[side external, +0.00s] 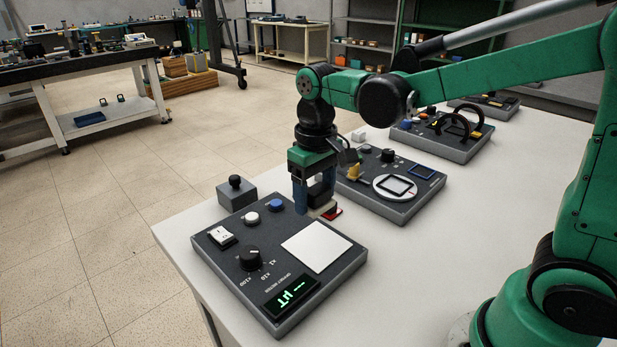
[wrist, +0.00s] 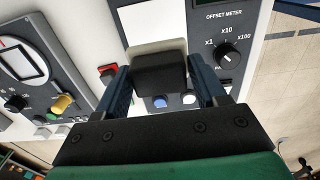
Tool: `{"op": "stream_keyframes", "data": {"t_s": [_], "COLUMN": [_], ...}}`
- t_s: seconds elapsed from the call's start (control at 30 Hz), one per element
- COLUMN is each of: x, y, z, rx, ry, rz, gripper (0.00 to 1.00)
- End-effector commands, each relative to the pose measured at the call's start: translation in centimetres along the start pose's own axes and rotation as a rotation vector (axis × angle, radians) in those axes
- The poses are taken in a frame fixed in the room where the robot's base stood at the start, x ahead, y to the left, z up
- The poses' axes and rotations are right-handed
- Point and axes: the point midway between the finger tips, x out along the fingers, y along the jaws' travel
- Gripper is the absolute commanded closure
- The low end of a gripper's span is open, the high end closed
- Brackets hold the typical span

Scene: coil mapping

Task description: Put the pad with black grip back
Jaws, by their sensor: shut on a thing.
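My gripper (side external: 318,205) points down near the back edge of the offset meter. Its blue fingers are shut on the black grip (wrist: 160,75) of the pad. The pad's pale edge (wrist: 157,47) shows just beyond the grip in the wrist view. In the side view the pad (side external: 322,209) is a small pale strip between the fingertips, mostly hidden. A small red item (side external: 334,213) lies right beside it; it also shows in the wrist view (wrist: 108,73), left of the fingers. I cannot tell how high the pad is above what lies below it.
The offset meter (side external: 215,254) carries a white square plate (side external: 317,247), a black dial and a lit green display. A grey box with a black knob (side external: 236,190) stands behind it. A second panel (side external: 402,212) has a round white dial and a blue square outline. Bare table lies right of the meter.

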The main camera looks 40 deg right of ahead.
Motion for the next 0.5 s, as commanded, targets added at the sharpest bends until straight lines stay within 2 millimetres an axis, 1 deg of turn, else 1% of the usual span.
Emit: {"op": "stream_keyframes", "data": {"t_s": [0.17,0.2,0.3,0.4,0.5], "x": [-3.3,-4.2,-6.1,-7.5,-7.6], "y": [5.6,6.9,9.8,11.8,12.6], "z": [-0.1,0.2,1.0,1.8,2.2], "rx": [0.014,0.015,0.013,0.007,0.004], "ry": [0.0,0.001,0.001,0.001,0.001], "rz": [0.0,0.0,0.0,0.0,0.0], "gripper": [1.0,1.0,1.0,1.0,1.0]}}
